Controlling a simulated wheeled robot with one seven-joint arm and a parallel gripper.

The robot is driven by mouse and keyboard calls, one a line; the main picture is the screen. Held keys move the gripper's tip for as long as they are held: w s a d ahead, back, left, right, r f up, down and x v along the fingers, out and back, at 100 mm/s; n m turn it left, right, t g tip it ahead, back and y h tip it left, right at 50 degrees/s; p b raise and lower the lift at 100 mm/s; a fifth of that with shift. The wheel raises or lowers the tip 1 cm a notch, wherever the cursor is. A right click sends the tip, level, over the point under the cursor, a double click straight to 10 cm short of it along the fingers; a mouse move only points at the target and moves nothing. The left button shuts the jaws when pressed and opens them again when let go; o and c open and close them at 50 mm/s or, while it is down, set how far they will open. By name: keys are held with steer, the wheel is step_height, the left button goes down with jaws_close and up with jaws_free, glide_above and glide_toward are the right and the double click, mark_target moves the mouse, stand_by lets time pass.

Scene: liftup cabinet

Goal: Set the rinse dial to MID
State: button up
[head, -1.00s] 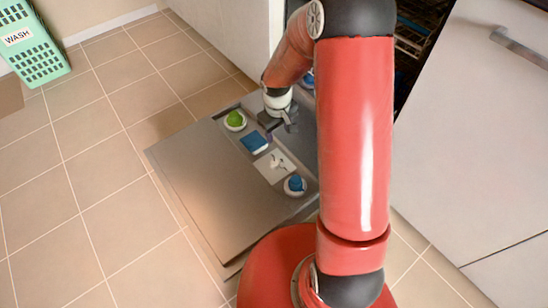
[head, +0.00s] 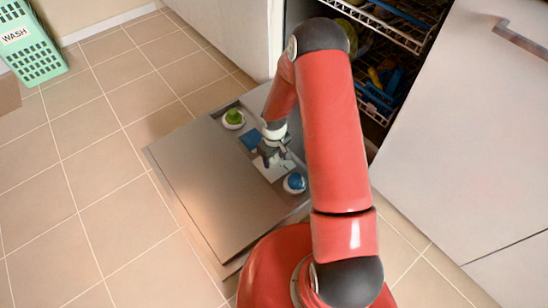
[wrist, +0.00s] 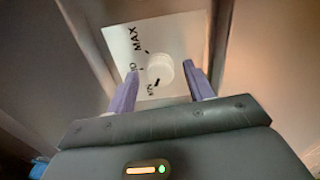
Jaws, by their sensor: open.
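The rinse dial is a round white knob (wrist: 161,72) on a white plate (wrist: 183,33) in the wrist view. The plate has the printed words MAX and, partly covered, MID and MIN. A dark mark shows at the knob's lower edge, by MIN; I cannot tell if it is the pointer. My gripper (wrist: 160,69) is open, its purple fingers on either side of the knob. I cannot tell whether they touch it. In the head view my gripper (head: 267,156) is over the white plate (head: 268,171) and hides the knob.
On the open door panel (head: 205,185) are a green-topped knob (head: 233,118), a blue square (head: 250,139) and a blue-topped knob (head: 295,182). Racks (head: 385,75) with items stand in the open cabinet.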

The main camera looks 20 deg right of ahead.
steer(key=c, duration=1)
steer(key=shift+o, duration=0.2)
steer(key=shift+f+m, duration=0.1)
steer(key=shift+m, duration=0.2)
steer(key=shift+m+b, duration=0.8)
steer(key=shift+m, duration=0.1)
steer(key=m+b, duration=0.1)
steer(key=m, duration=0.2)
steer(key=shift+m+b, duration=0.3)
steer(key=shift+b, duration=0.05)
steer(key=m+b, duration=0.1)
steer(key=m, duration=0.4)
steer(key=shift+m, duration=0.3)
